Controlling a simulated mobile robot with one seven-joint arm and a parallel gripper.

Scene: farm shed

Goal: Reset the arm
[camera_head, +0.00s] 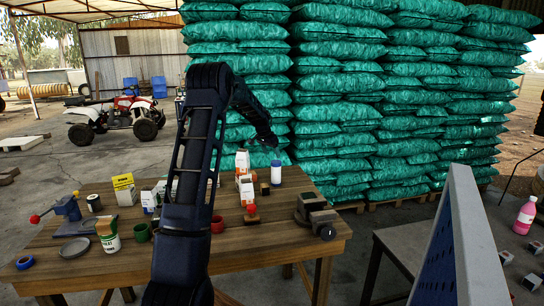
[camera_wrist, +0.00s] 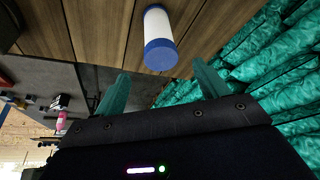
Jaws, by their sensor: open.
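My gripper (camera_wrist: 163,92) is open in the wrist view, its two teal fingers spread wide with nothing between them. In the head view my arm rises over the wooden table (camera_head: 255,236) and bends right and down, its end above the table's back edge. A white bottle with a blue cap (camera_head: 276,173) stands at the back of the table, just below the end of my arm. In the wrist view this bottle (camera_wrist: 158,30) lies beyond the fingertips, apart from them.
A grey vise (camera_head: 316,214), a red mug (camera_head: 217,224), cartons (camera_head: 124,189), a grey plate (camera_head: 74,248) and blue tape (camera_head: 25,262) are on the table. Stacked green sacks (camera_head: 340,100) wall off the back. A grey pegboard panel (camera_head: 462,240) stands at right. A quad bike (camera_head: 112,118) is far left.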

